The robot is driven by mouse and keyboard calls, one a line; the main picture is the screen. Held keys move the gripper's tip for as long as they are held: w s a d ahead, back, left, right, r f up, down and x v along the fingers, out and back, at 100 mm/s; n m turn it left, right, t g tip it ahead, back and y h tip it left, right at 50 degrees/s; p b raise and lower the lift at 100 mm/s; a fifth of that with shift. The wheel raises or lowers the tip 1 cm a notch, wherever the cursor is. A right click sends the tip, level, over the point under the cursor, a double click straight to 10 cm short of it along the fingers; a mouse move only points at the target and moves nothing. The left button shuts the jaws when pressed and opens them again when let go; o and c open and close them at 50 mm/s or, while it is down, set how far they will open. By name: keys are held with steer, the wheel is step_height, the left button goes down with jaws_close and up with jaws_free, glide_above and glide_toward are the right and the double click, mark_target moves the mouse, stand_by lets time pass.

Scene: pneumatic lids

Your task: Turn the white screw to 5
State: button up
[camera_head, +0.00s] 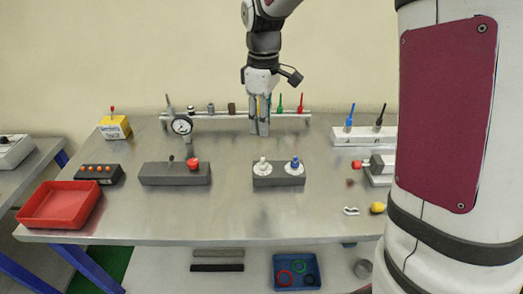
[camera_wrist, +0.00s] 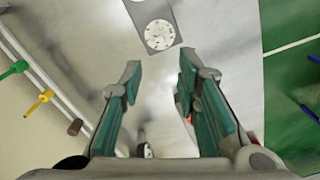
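The white screw (camera_head: 262,164) stands on a white dial on the left half of a dark grey block (camera_head: 279,180) in the head view. A blue screw (camera_head: 295,163) stands on the dial on the right half. The dial numbers are too small to read. My gripper (camera_head: 259,132) points down behind and above the block. In the wrist view my gripper (camera_wrist: 158,72) is open and empty, apart from the dial.
A rail (camera_head: 222,116) with several coloured pieces runs along the back. Left are a dial gauge (camera_head: 182,126), a block with a red knob (camera_head: 175,174), an orange-button box (camera_head: 97,173) and a red tray (camera_head: 58,222). Right is a white rack (camera_head: 363,136). The front middle is clear.

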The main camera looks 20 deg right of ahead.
mark_target(263, 158)
step_height(263, 158, down, 10)
steer(key=shift+f, duration=0.2)
steer(key=shift+c, duration=0.6)
jaws_close()
